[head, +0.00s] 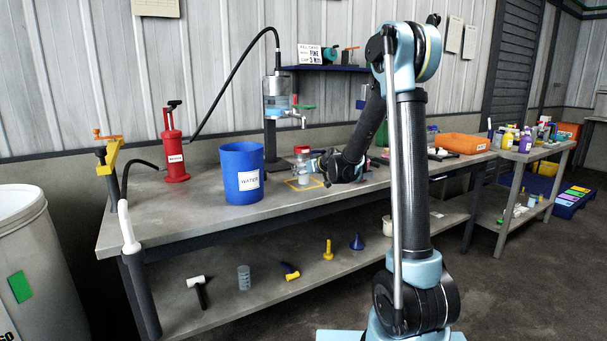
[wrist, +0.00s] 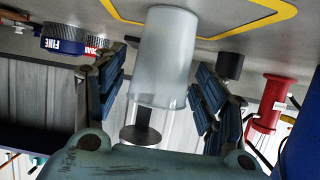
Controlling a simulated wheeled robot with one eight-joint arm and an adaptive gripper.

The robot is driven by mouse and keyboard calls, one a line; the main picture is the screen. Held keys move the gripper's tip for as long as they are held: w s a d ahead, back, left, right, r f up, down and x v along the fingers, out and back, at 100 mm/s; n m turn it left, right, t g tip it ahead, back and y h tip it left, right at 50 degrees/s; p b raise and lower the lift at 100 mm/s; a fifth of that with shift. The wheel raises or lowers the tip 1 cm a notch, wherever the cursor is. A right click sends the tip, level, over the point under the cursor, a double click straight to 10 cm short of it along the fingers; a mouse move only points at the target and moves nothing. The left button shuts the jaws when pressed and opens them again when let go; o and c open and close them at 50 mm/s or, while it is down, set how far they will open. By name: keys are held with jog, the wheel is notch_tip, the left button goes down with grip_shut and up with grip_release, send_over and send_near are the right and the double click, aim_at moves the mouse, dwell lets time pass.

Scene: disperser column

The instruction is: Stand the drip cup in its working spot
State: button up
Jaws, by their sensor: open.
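The drip cup is a frosted, tapered cup (wrist: 163,50) between my fingers in the wrist view. Gaps show between its sides and both fingers. That view is upside down, with the bench at the top; the cup appears upright on the bench. In the head view the cup (head: 303,173) appears within the yellow outline (head: 290,188), below the column's spout. The outline (wrist: 240,27) also passes behind the cup in the wrist view. My gripper (wrist: 160,95) is open around the cup, reaching in from the right in the head view. The clear disperser column (head: 277,97) stands behind.
A blue WATER bucket (head: 241,175) stands left of the cup. A red pump cylinder (head: 174,150) is farther left. A red-topped item (head: 301,149) shows directly above the cup in the head view. An orange bin (head: 461,143) sits farther right. The bench's left front is clear.

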jog(key=v, duration=1.1)
jog(key=s+d+f+m+g+h, duration=0.2)
jog(key=s+d+f, duration=0.3)
jog(key=s, duration=0.9)
jog(key=s+d+f+m+g+h, duration=0.2)
jog(key=s+d, duration=0.7)
jog(key=s, duration=0.6)
jog(key=s+d+f+m+g+h, duration=0.2)
jog(key=s+d+f+g, duration=0.3)
jog(key=s, duration=0.9)
notch_tip(320, 180, down, 3)
jog(key=shift+s+d+r+h, duration=0.15)
jog(key=shift+s+d+h, duration=0.25)
jog(key=shift+d+h, duration=0.55)
jog(key=shift+d+y, duration=0.25)
